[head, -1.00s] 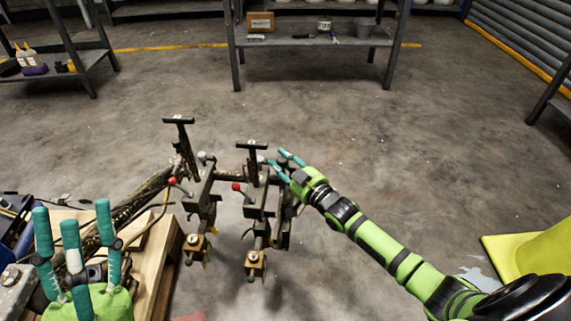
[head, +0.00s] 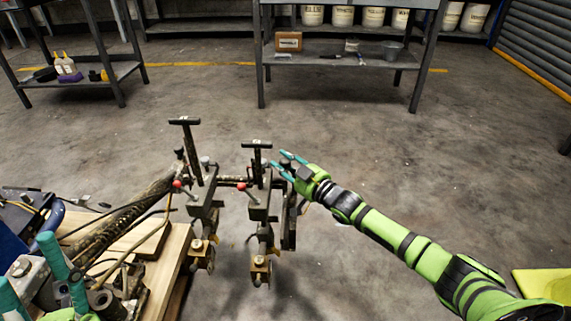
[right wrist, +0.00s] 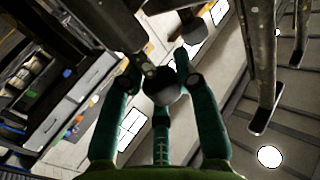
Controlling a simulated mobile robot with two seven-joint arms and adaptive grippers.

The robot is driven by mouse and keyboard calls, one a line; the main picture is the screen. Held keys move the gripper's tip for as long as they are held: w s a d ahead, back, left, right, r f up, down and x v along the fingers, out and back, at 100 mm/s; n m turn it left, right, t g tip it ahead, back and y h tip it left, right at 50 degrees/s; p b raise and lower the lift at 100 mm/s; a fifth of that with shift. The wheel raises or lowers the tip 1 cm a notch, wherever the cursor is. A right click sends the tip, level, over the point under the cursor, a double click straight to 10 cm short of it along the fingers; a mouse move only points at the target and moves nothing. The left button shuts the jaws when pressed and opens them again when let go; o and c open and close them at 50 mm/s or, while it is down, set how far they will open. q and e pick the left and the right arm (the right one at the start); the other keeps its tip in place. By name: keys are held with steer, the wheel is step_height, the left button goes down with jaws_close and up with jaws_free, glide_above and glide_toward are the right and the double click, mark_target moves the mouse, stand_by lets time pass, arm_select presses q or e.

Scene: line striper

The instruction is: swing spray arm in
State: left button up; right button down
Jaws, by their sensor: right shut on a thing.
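The spray arm (head: 236,181) is a dark metal assembly. It carries two upright T-handles, red-tipped levers and brass-coloured nozzle parts hanging below, and stands out to the right of the machine in the head view. My right gripper (head: 281,163) reaches in from the right at the arm's outer end, beside the right T-handle (head: 257,150). In the right wrist view, my right gripper's teal fingers (right wrist: 160,90) are closed around a dark rounded knob (right wrist: 163,88). My left gripper (head: 40,268) is at the lower left over the machine, with its fingers partly cut off; its opening is unclear.
The machine's wooden deck (head: 172,253) with hoses and cables fills the lower left. A metal shelf (head: 330,62) stands at the back, with another shelf (head: 88,80) at the back left. A yellow object (head: 540,284) lies at the lower right. The concrete floor between is open.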

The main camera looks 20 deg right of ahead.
steer(key=c, duration=1.3)
jaws_free()
steer(key=shift+w+a+r, duration=0.15)
steer(key=shift+a+r, duration=0.1)
steer(key=shift+a, duration=0.1)
steer(key=o, duration=0.4)
steer(key=shift+w+f, duration=0.1)
steer(key=shift+c, duration=0.2)
steer(key=shift+a+f, duration=0.1)
steer(key=shift+f, duration=0.1)
steer(key=shift+s+d, duration=0.3)
steer(key=shift+s, duration=0.1)
steer(key=v, duration=1.1)
steer(key=shift+s, duration=0.1)
